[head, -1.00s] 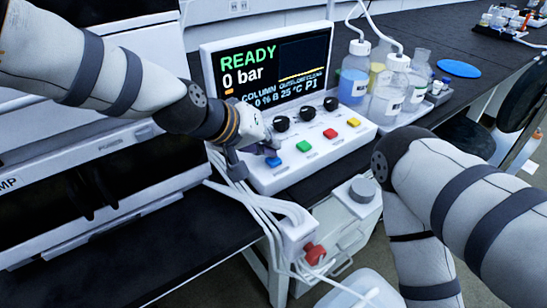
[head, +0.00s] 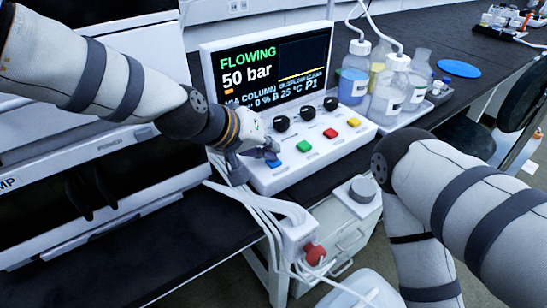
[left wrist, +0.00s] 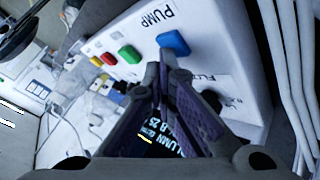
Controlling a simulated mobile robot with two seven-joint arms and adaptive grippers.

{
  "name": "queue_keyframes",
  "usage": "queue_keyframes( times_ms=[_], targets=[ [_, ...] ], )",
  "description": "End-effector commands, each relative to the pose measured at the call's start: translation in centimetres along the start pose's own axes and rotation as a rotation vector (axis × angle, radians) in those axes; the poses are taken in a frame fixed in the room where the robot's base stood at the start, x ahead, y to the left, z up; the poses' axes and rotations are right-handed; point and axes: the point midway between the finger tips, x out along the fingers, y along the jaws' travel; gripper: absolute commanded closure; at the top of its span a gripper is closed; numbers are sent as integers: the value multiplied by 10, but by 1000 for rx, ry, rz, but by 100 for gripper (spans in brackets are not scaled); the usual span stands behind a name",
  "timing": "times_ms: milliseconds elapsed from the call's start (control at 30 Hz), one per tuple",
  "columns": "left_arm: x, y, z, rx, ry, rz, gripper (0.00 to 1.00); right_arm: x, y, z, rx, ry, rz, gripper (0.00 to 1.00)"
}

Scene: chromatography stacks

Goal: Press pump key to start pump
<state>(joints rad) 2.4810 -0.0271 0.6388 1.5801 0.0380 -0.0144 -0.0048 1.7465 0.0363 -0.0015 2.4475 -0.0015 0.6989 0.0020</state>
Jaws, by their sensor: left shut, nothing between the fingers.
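The blue key (head: 273,163) is the leftmost key on the front of the white control box. In the left wrist view the blue key (left wrist: 174,43) has the word PUMP beside it. My left gripper (head: 262,151) is shut and empty, with its fingertips just beside the blue key. In the left wrist view its tips (left wrist: 163,60) overlap the key's lower edge; I cannot tell whether they touch it. The display (head: 268,73) reads FLOWING and 50 bar. My right gripper is out of view; only its arm shows.
Green (head: 303,146), red (head: 330,133) and yellow (head: 353,122) keys run to the right of the blue one, with black knobs behind them. Bottles (head: 390,88) with tubing stand right of the box. White tubes (head: 262,205) hang from the bench's front edge.

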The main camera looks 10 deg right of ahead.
Motion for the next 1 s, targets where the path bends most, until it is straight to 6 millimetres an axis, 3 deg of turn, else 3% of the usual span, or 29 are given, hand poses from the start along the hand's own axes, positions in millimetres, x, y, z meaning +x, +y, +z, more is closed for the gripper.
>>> queue_keyframes(
  times_ms=[367,733,1000],
  targets=[
    [-14,10,-9,2,2,0,100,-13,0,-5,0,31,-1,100],
    [-14,11,-10,0,0,0,100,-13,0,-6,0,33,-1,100],
    [-34,25,-25,4,6,0,100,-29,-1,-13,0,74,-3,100]
  ],
)
